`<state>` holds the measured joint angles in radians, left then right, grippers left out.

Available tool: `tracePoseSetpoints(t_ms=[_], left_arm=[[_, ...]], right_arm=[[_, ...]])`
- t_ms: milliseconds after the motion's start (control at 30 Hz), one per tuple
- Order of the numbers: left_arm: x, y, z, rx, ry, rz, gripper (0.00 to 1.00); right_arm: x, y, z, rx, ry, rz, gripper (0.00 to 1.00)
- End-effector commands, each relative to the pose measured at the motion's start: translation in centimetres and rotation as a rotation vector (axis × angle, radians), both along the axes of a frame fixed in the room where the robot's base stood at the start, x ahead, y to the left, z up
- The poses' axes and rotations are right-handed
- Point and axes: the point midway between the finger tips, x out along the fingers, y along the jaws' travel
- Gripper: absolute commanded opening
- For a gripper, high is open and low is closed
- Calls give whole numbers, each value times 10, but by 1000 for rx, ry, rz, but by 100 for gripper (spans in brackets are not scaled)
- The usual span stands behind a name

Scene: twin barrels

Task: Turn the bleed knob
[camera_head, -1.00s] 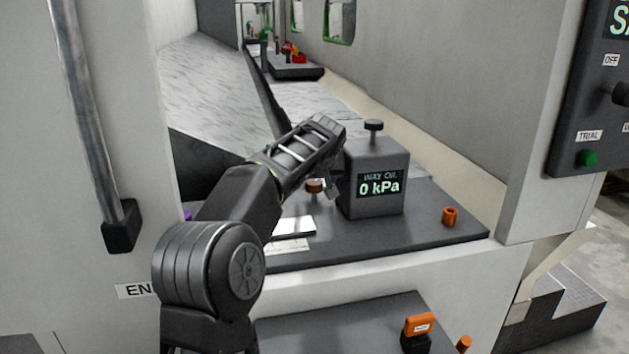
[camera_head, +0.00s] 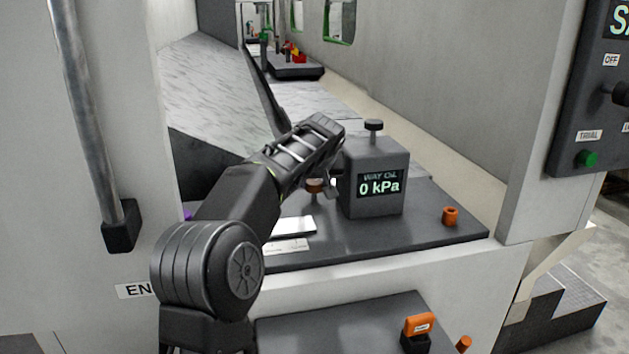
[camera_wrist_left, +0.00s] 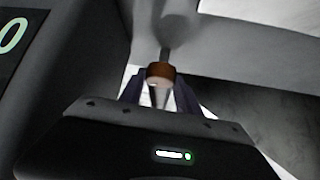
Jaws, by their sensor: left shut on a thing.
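The bleed knob appears to be the small brown and metal knob (camera_head: 315,187) beside the dark grey box (camera_head: 375,182) whose display reads "WAY OIL 0 kPa". In the left wrist view the knob (camera_wrist_left: 160,71) shows as a brown ring with a pale metal part, on a grey stem. My left gripper (camera_head: 325,188) is at the knob, left of the box; in the wrist view its two dark fingers (camera_wrist_left: 160,92) stand on either side and are shut on it. In the head view the wrist partly covers the knob. My right gripper is in neither view.
A black knob (camera_head: 374,126) tops the box, close to my wrist. An orange cylinder (camera_head: 450,216) stands on the right of the dark shelf (camera_head: 420,228). White cards (camera_head: 292,226) lie at left. An orange-topped item (camera_head: 418,325) is on the lower ledge. A control panel (camera_head: 590,100) hangs at right.

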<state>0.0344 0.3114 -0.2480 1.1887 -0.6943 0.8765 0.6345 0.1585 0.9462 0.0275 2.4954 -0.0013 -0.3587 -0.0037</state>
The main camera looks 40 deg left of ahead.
Motion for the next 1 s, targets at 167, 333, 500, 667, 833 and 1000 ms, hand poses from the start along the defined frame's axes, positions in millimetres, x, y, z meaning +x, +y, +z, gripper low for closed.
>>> tracePoseSetpoints(t_ms=[167, 333, 500, 667, 833, 1000], left_arm=[[-1, 1, 2, 0, -1, -40, 0], [-2, 2, 3, -1, -1, -122, 0], [-3, 4, 4, -2, 0, -238, 0], [-4, 6, 4, -3, -1, -361, 0], [-4, 8, 2, -3, -2, -486, 0], [-3, 7, 1, -2, -3, -583, 0]], right_arm=[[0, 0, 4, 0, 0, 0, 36], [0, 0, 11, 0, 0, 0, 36], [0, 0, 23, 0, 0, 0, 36], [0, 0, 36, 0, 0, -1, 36], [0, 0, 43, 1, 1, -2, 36], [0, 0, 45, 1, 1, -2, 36]])
